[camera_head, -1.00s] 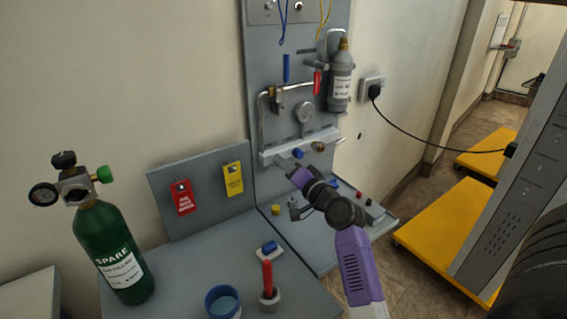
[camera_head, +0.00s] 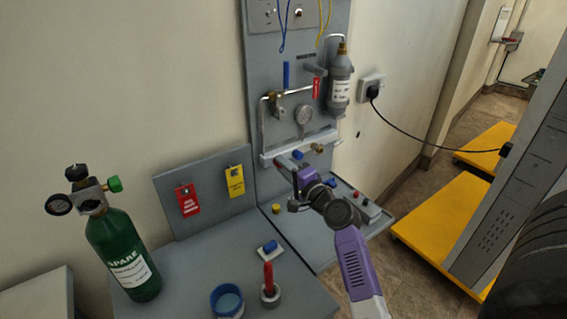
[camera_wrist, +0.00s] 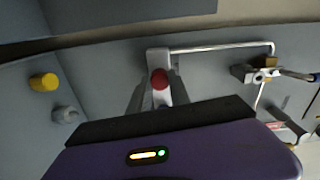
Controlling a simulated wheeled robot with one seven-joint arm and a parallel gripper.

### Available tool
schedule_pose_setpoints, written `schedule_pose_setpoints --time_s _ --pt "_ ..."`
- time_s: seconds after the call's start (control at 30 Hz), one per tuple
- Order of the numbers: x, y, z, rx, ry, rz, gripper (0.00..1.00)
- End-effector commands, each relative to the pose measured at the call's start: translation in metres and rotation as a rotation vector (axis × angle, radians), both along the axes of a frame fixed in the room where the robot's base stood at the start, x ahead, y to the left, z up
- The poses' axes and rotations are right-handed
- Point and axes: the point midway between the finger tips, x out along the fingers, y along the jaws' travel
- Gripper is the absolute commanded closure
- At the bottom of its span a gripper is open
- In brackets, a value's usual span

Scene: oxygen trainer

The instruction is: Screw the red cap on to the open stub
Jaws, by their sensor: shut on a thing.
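My gripper (camera_wrist: 157,95) is shut on the small round red cap (camera_wrist: 160,79), which shows between the two grey fingers in the wrist view. The cap is at the end of the white manifold block (camera_wrist: 158,55). In the head view, the red cap (camera_head: 281,162) is at the left end of the white manifold (camera_head: 267,160), with my gripper (camera_head: 285,165) in front of it. The open stub is not visible; cap and fingers cover that spot. I cannot tell how far the cap sits on it.
A blue cap (camera_head: 298,154) and a brass fitting (camera_head: 318,148) are on the manifold to the right. A green spare cylinder (camera_head: 124,255) stands left.

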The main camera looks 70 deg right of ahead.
Motion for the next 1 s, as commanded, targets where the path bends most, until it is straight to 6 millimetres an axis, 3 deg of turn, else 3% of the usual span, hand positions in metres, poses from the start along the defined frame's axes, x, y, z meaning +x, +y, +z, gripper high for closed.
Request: schedule_pose_setpoints --time_s 0.27,0.57,0.6,0.7,1.0 --pt "0.0054 0.0048 0.0074 0.014 -0.021 0.014 1.00" --pt "0.0053 0.0036 0.0092 0.239 -0.159 0.013 1.00" --pt "0.0054 0.0035 0.0079 0.242 -0.162 0.013 0.73" --pt "0.0044 0.0026 0.0066 0.240 -0.160 0.010 0.53" --pt "0.0012 0.0005 0.0029 0.239 -0.154 0.003 0.51"
